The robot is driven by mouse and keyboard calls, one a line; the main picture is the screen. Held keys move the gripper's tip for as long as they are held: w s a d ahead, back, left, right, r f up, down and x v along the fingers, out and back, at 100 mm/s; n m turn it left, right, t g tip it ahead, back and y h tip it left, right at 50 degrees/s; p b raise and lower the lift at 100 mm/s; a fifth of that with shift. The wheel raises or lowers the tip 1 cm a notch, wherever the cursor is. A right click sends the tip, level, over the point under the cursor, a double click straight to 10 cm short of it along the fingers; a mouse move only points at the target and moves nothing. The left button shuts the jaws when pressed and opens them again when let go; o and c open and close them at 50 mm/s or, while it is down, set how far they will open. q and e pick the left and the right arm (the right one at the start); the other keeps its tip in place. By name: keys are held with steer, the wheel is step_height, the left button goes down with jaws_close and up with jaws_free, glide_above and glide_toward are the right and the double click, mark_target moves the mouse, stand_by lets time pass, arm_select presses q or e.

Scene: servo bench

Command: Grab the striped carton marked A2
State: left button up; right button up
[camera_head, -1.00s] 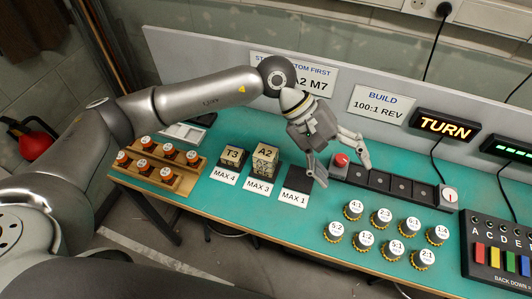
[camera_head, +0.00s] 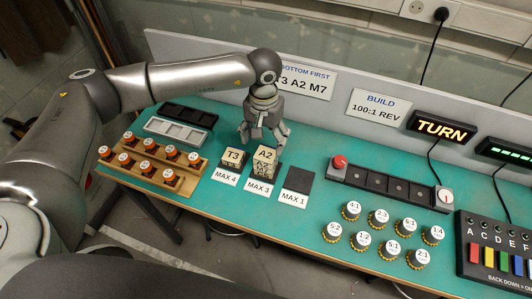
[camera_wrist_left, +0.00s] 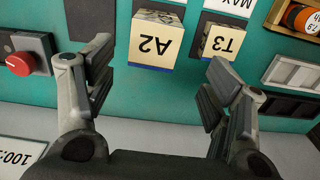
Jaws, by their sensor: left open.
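The striped carton marked A2 (camera_head: 264,161) stands upright on the pad labelled MAX 3 on the green bench. It also shows in the left wrist view (camera_wrist_left: 157,40), upside down, beyond and between my open fingers. My left gripper (camera_head: 264,140) is open and empty, just behind the A2 carton and apart from it. In the left wrist view its fingers (camera_wrist_left: 155,95) are spread wide. The carton marked T3 (camera_head: 233,158) stands just left of A2, on the pad labelled MAX 4; it also shows in the left wrist view (camera_wrist_left: 219,42). My right gripper is not in view.
The MAX 1 pad (camera_head: 298,182) to the right is empty. A wooden rack (camera_head: 150,165) of orange-banded jars stands left, with grey (camera_head: 177,131) and black (camera_head: 188,115) trays behind. A black strip (camera_head: 390,183) with a red button (camera_head: 339,162) and several gear knobs lie right. A panel (camera_head: 300,78) stands behind.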

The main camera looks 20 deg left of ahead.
mark_target(266, 153)
arm_select(q)
steer(key=shift+s+d+f+p, duration=0.15)
steer(key=shift+f+p, duration=0.2)
steer(key=shift+p, duration=0.05)
steer(key=f+p, duration=0.1)
steer(key=f, duration=0.2)
steer(key=shift+s+d+p, duration=0.1)
steer(key=shift+d+p, duration=0.1)
steer(key=shift+p, duration=0.15)
steer(key=shift+f, duration=0.55)
steer(key=c, duration=1.1)
steer(key=shift+r, duration=0.1)
